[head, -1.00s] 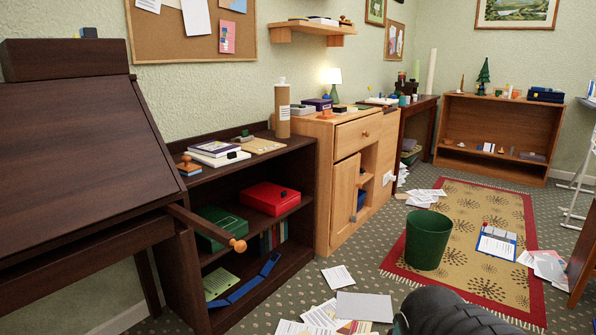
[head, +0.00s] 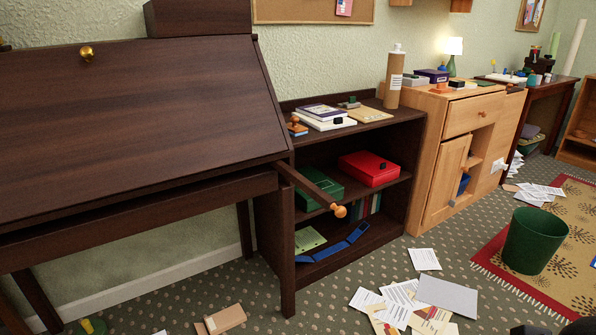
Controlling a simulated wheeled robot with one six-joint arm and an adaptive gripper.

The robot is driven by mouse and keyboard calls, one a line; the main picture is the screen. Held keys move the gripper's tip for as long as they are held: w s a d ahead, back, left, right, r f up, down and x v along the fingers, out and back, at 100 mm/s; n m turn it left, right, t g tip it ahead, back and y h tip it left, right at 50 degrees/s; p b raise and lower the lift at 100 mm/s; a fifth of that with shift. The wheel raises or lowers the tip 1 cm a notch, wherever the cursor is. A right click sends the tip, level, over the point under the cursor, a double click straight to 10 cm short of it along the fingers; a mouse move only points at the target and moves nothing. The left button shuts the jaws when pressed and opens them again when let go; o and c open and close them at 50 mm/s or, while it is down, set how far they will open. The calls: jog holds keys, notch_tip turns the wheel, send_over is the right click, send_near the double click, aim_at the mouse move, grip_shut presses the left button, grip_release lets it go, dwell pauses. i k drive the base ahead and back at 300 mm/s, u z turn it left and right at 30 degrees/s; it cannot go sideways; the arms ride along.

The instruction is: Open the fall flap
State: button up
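The fall flap (head: 130,125) is the dark brown sloping front of the writing desk at the left of the head view. It lies closed against the desk, with a round brass knob (head: 86,53) near its upper edge. A dark support arm with a pale wooden knob (head: 339,210) sticks out from the desk below the flap's right corner. My gripper is not in view; only a dark rounded shape shows at the bottom right edge, and I cannot tell what part it is.
A dark shelf (head: 400,128) with boxes and books stands right of the desk, then a light wooden cabinet (head: 438,215) with its door ajar. Papers (head: 447,296) litter the carpet in front. A green bin (head: 533,240) stands on the rug (head: 495,262). Small items lie below the desk.

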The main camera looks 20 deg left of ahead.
aim_at(80, 124)
jog(key=u, duration=2)
jog(key=k, duration=0.45)
jog(key=z, duration=0.75)
jog(key=i, duration=0.95)
jog(key=u, duration=0.6)
jog(key=i, duration=0.6)
jog(key=u, duration=0.5)
